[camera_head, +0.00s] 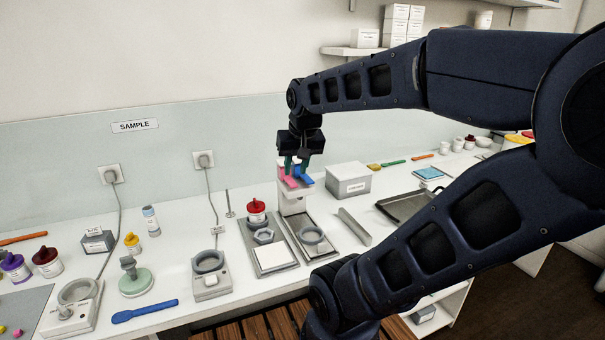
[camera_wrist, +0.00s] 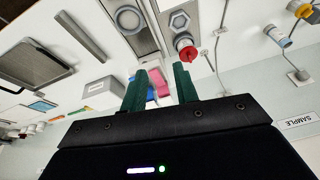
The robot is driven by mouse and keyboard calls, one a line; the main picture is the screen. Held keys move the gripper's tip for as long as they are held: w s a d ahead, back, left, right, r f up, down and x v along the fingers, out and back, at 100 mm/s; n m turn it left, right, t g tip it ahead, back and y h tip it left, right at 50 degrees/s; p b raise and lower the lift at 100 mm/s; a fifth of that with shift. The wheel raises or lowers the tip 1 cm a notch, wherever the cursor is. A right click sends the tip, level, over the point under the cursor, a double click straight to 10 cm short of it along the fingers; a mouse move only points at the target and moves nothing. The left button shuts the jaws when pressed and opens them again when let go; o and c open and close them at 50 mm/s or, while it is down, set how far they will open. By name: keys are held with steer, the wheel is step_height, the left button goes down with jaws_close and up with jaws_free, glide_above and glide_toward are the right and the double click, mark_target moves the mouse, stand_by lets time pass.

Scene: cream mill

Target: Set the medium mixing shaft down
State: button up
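My gripper (camera_head: 297,165) points down just above a white stand (camera_head: 293,203) at the back of the bench, which bears pink (camera_head: 289,182) and blue (camera_head: 305,179) parts. In the wrist view its two green fingers (camera_wrist: 160,75) are apart, with no object visibly clamped between their tips. The pink part (camera_wrist: 163,87) and the blue part (camera_wrist: 151,94) show behind the fingers. A thin grey upright rod (camera_head: 229,203) stands on the bench left of the stand. I cannot tell which of these is the medium mixing shaft.
Two metal trays with rings stand in front of the white stand, the left one (camera_head: 272,262) with a red-capped jar (camera_head: 257,211) at its back. A grey box (camera_head: 348,181), a grey bar (camera_head: 354,227) and a dark tray (camera_head: 402,207) lie to the right.

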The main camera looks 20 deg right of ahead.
steer(key=shift+s+d+f+n+t, duration=0.15)
steer(key=shift+s+n, duration=0.2)
steer(key=shift+s, duration=0.6)
steer(key=shift+s+f+n+t, duration=0.15)
steer(key=shift+s+n, duration=0.2)
steer(key=shift+s, duration=0.55)
